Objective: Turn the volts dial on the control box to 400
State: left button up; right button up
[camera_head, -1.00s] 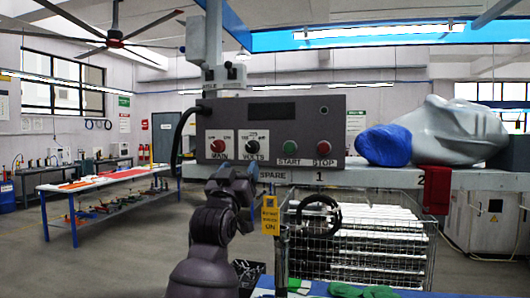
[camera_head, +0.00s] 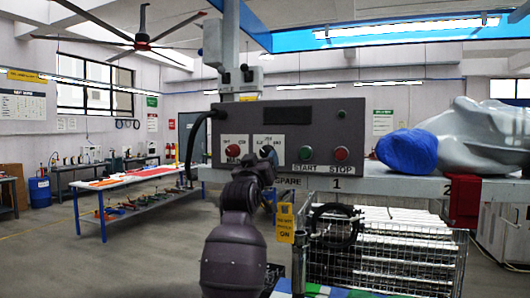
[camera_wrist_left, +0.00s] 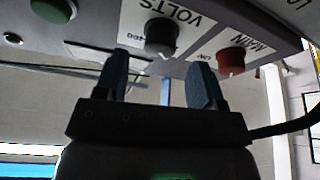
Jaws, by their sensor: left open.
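The grey control box (camera_head: 330,118) hangs ahead of me with its front panel facing me. Its volts dial (camera_head: 267,152), a dark round knob on a white VOLTS label, sits right of the red MAIN knob (camera_head: 233,151). The volts dial also shows grey in the left wrist view (camera_wrist_left: 160,37). My left gripper (camera_head: 262,168) is just below the dial and partly covers the label's lower part. In the left wrist view the open, empty fingers (camera_wrist_left: 159,64) point at the panel, with the dial just beyond and between the tips. I cannot tell the dial's exact setting.
The green START button (camera_head: 305,153) and red STOP button (camera_head: 341,153) are right of the dial. A black cable (camera_head: 192,140) loops at the box's left.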

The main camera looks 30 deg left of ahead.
aim_at(265, 154)
pick_arm(q)
jog(key=shift+p+x, duration=0.45)
jog(key=shift+x, duration=1.5)
pick_arm(e)
jog(key=shift+s, duration=0.2)
jog(key=shift+r, duration=0.1)
pick_arm(q)
jog(key=shift+f, duration=0.1)
jog(key=c, duration=0.9)
